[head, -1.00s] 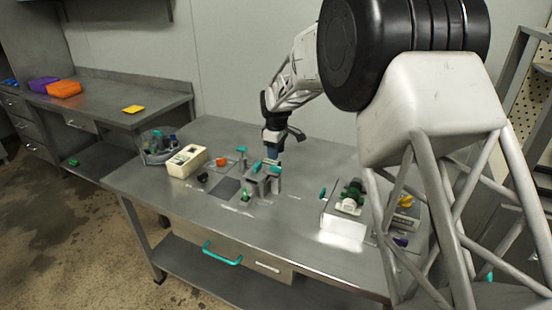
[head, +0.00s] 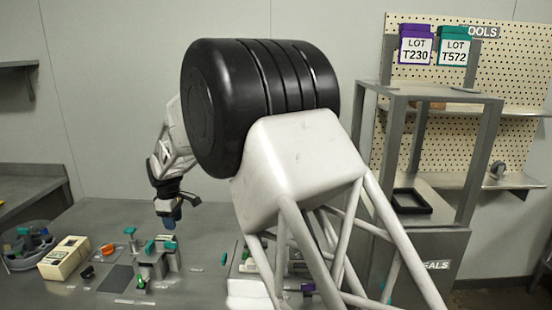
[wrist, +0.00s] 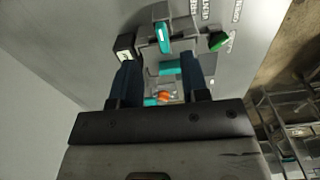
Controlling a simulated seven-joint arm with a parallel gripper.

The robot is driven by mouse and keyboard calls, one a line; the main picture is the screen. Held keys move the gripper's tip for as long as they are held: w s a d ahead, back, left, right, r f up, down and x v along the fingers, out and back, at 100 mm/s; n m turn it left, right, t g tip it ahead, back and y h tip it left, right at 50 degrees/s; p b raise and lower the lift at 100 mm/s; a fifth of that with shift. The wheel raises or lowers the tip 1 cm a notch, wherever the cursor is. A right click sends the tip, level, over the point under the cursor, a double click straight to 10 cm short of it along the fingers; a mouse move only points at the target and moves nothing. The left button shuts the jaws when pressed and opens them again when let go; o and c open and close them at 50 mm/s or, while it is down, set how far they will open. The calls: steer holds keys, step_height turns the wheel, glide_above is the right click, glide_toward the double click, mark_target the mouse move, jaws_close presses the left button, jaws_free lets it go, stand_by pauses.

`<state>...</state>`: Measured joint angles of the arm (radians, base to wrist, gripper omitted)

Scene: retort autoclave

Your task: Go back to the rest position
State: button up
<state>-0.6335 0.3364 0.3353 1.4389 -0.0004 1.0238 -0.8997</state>
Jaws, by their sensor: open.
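My gripper (head: 170,220) points down above the steel table (head: 205,265), near the grey fixture with teal handles (head: 158,262). In the wrist view my gripper (wrist: 158,85) shows two dark blue fingers spread apart with nothing held between them. Beyond the fingertips, the fixture's teal handles (wrist: 172,68) and a green knob (wrist: 219,41) show. The head view does not show clearly how far the fingertips are above the fixture.
A cream box (head: 64,258) and a round grey container (head: 30,250) stand at the table's left. An orange part (head: 108,249) lies between them and the fixture. A shelf rack (head: 440,98) and a pegboard (head: 510,100) with purple and teal lot tags are at right.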

steer(key=s+d+r+m, duration=0.3)
steer(key=s+d+r, duration=0.2)
steer(key=d, duration=0.7)
steer(key=s+d+r+m+t, duration=0.1)
steer(key=s+d+r+m, duration=0.35)
steer(key=d, duration=0.75)
steer(key=s+d+r+m, duration=0.1)
steer(key=s+d+r, duration=0.5)
steer(key=d, duration=0.6)
steer(key=s+d+f+m, duration=0.1)
steer(key=s+d+m, duration=0.2)
steer(key=s+d, duration=0.3)
steer(key=s+d+f+m+t, duration=0.1)
steer(key=s+d+m, duration=0.2)
steer(key=s, duration=1)
steer(key=s+d+f+m, duration=0.1)
steer(key=s+d+m, duration=0.2)
steer(key=s+d, duration=0.7)
steer(key=shift+s+f+t, duration=0.15)
steer(key=shift+f+t, duration=0.15)
steer(key=shift+f, duration=0.05)
